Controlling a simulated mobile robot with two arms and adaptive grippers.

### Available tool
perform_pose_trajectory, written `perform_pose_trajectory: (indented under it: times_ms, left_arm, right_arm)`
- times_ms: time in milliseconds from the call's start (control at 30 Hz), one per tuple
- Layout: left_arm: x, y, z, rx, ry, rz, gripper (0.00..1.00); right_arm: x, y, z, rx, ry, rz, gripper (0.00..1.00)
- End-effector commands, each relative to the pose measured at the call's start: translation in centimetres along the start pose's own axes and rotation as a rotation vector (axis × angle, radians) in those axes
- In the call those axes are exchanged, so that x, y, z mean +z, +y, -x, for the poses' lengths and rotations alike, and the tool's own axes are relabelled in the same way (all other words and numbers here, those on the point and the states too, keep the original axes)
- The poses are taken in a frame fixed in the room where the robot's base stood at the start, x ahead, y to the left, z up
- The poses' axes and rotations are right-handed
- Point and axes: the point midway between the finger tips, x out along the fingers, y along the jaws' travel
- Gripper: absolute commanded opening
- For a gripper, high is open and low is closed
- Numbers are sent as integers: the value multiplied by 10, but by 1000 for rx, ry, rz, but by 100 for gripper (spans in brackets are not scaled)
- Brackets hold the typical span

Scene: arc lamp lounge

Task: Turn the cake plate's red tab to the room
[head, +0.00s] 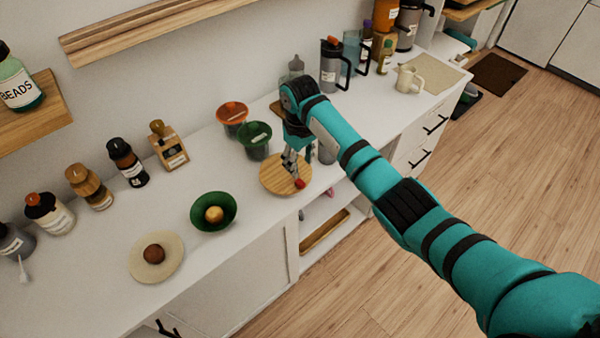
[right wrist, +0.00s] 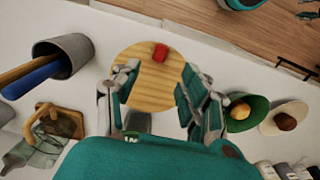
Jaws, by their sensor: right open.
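The cake plate (head: 270,179) is a round light-wood disc on the white counter, close to its front edge. Its red tab (head: 299,183) sits at the rim on the lower right in the head view, on the floor side. In the right wrist view the plate (right wrist: 150,98) lies below the fingers, with the red tab (right wrist: 160,52) at its top rim, facing the counter edge. My right gripper (head: 291,170) points down over the plate. Its fingers (right wrist: 157,82) are spread apart with nothing between them; contact with the plate cannot be told. My left gripper is out of view.
A grey cup with utensils (right wrist: 76,50) is close by in the wrist view.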

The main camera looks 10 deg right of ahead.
Motion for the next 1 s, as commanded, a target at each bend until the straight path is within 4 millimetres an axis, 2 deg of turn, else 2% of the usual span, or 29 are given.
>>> perform_pose_trajectory:
  times_ms: [33, 133, 367, 867, 1000]
  left_arm:
    - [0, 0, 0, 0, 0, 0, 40]
    - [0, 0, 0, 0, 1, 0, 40]
    - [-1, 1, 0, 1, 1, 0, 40]
    - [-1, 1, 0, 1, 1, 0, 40]
    - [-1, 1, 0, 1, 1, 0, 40]
  right_arm:
    - [-1, 0, 11, 1, 3, 0, 44]
    - [-1, 0, 26, 1, 3, -1, 44]
    - [0, 0, 41, 0, 0, -1, 44]
    - [0, -1, 40, -1, 0, 0, 44]
    - [12, -12, 20, -23, 19, -1, 44]
